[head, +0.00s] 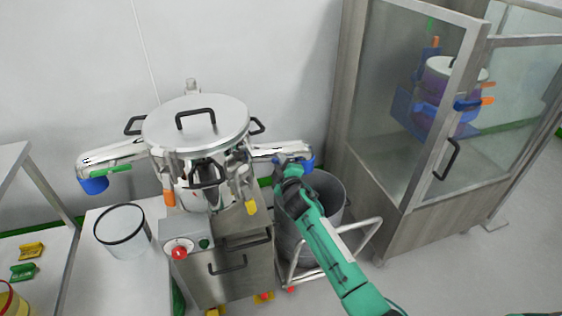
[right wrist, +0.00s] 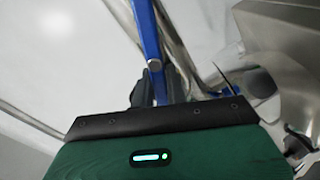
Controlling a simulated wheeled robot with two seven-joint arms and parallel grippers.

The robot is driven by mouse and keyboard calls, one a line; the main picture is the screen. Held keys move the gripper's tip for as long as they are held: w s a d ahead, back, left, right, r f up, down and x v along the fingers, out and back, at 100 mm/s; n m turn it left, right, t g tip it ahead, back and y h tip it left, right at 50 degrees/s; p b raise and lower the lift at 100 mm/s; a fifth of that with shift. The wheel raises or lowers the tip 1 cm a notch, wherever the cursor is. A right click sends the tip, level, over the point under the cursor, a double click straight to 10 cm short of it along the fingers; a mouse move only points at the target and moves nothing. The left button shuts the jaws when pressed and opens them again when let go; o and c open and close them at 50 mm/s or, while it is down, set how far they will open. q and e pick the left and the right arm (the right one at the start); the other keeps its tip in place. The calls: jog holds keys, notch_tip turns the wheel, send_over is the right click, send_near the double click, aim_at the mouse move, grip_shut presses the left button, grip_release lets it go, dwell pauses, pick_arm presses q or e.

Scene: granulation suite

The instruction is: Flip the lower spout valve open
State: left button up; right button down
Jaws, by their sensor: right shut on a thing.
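The steel granulator vessel (head: 197,128) has a spout on each side. The right spout (head: 268,150) ends in a blue part (head: 307,162). The left spout (head: 115,155) has a green handle (head: 112,170) and a blue end (head: 94,185). My right gripper (head: 284,172) is at the outer end of the right spout. In the right wrist view its dark fingers (right wrist: 157,88) are shut on a blue valve handle (right wrist: 148,35), a long bar beside the steel spout. The fingers hide the gripped part. My left gripper is not in view.
A grey bin (head: 324,188) on a white-framed trolley (head: 362,228) stands below the right spout. A glass-doored cabinet (head: 400,120) stands to the right. A clear container (head: 122,232) stands on the white table at left. Open floor lies at the lower right.

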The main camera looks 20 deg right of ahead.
jog(key=n, duration=0.2)
jog(key=shift+a+f+n, duration=0.1)
jog(key=shift+f+n, duration=0.2)
jog(key=shift+f, duration=0.1)
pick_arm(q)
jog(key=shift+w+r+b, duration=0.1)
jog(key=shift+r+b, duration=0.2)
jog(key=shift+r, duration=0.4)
pick_arm(e)
jog(key=shift+f+n, duration=0.3)
jog(key=shift+n, duration=1.1)
jog(key=c, duration=1.4)
grip_release()
jog(key=shift+s, duration=0.15)
